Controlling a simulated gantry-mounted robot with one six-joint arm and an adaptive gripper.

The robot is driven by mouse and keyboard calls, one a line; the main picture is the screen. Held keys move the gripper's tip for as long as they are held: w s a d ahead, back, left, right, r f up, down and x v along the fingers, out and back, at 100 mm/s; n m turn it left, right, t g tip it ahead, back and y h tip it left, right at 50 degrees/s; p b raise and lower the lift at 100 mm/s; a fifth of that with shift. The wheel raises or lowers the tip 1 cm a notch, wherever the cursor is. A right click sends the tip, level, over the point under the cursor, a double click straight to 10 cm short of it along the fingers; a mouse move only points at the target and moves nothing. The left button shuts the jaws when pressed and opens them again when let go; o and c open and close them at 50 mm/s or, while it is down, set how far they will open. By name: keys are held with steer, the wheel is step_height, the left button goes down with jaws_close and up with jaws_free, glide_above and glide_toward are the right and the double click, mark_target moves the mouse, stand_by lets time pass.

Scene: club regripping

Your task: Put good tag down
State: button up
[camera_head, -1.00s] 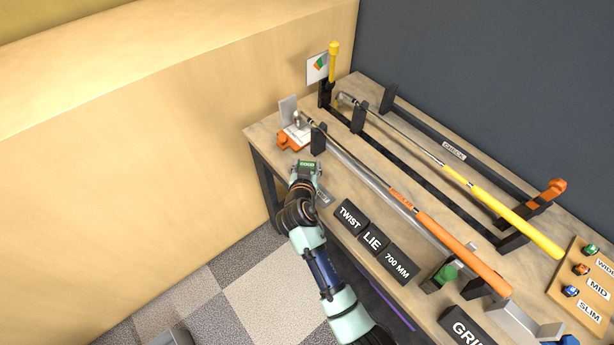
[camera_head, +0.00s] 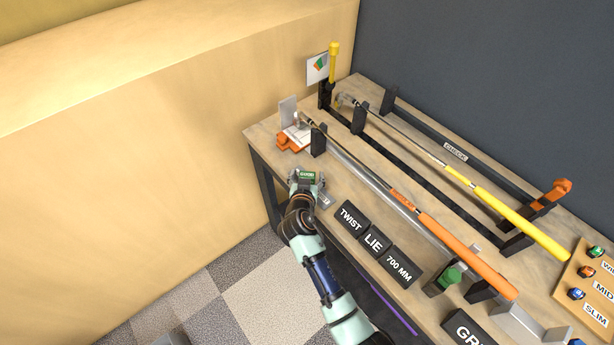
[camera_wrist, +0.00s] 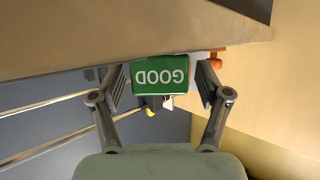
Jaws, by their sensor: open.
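The good tag is a small green block with white "GOOD" lettering. In the head view the good tag (camera_head: 307,175) is at the end of my gripper, near the front left edge of the bench. In the wrist view the good tag (camera_wrist: 160,74) sits between the two fingers, its lettering upside down. My gripper (camera_wrist: 162,80) is open, with a finger on each side of the tag and a visible gap at least on the left. Whether the tag's underside rests on the wood is hard to tell.
The workbench (camera_head: 262,135) has black blocks marked TWIST (camera_head: 350,216), LIE (camera_head: 373,242) and 700 MM (camera_head: 398,262) to the right. An orange-gripped club (camera_head: 465,255) and a yellow-gripped club (camera_head: 520,220) lie across stands. An orange clamp (camera_head: 290,143) is behind the tag.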

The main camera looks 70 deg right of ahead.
steer(key=shift+r, duration=0.2)
steer(key=p+v, duration=0.2)
steer(key=v, duration=1)
steer(key=shift+f, duration=0.1)
steer(key=w+a+r+n+t+y, duration=0.2)
steer(key=w+a+r+n, duration=0.15)
steer(key=a, duration=0.45)
steer(key=w+a+r+n+t+y, duration=0.2)
steer(key=w+a+r+t+y, duration=0.15)
steer(key=a, duration=0.35)
steer(key=w+a+r+n+t+y, duration=0.1)
steer(key=w+a+r+n+y, duration=0.2)
steer(key=a, duration=0.5)
steer(key=s+a+r+n+t+y, duration=0.1)
steer(key=a+r+n+y, duration=0.1)
steer(key=a, duration=0.5)
steer(key=s+a+r+n+t+y, duration=0.1)
steer(key=s+a+r+n+y, duration=0.1)
steer(key=a+r+n, duration=0.2)
steer(key=a, duration=0.2)
steer(key=shift+a+r, duration=0.3)
steer(key=shift+a, duration=0.1)
